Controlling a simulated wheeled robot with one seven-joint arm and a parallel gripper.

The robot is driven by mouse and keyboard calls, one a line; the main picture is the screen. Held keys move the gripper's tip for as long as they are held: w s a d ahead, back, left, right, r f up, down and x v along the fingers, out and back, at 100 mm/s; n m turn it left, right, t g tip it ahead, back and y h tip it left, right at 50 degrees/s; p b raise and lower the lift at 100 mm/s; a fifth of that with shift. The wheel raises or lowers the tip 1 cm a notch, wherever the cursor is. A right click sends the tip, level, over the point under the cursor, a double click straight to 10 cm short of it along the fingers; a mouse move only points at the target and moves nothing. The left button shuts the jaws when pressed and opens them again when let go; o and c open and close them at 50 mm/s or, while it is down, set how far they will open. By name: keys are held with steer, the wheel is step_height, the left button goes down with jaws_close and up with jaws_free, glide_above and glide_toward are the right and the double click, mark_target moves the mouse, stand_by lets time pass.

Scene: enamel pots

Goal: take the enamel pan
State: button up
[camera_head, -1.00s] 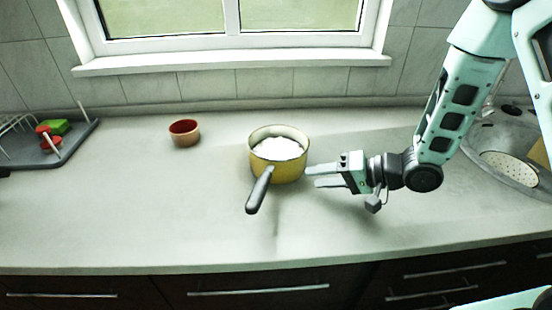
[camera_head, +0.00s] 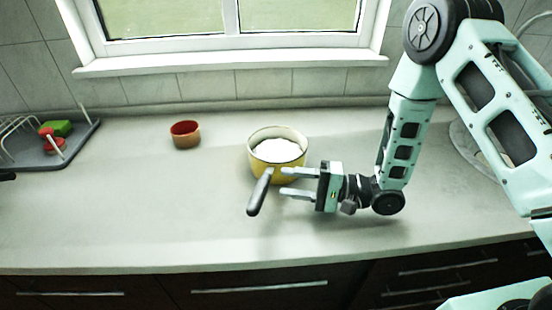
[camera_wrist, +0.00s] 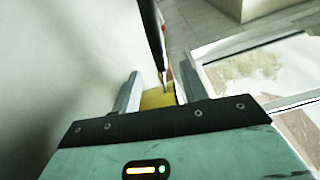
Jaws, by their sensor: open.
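The enamel pan (camera_head: 262,172) is yellow with a pale rim and a dark handle (camera_head: 260,192) that points toward the counter's front. It stands upright on the counter and holds something white. My gripper (camera_head: 283,183) is open and empty, just right of the handle and in front of the pan's body, its fingers pointing left. In the wrist view, the yellow pan wall (camera_wrist: 158,99) and the dark handle (camera_wrist: 152,35) show between and beyond my open fingers. I cannot tell whether a finger touches the pan.
A small red-brown bowl (camera_head: 185,135) stands left of the pan. A grey dish rack tray (camera_head: 80,145) with green and red items is at the far left. A sink lies behind my arm at the right. The counter (camera_head: 150,220) in front is clear.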

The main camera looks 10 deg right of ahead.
mark_target(271, 179)
steer(key=p+x, duration=0.2)
steer(key=x, duration=0.4)
steer(key=shift+a, duration=0.2)
jaws_close()
stand_by(1.2)
steer(key=shift+w+r, duration=0.1)
steer(key=shift+w, duration=0.05)
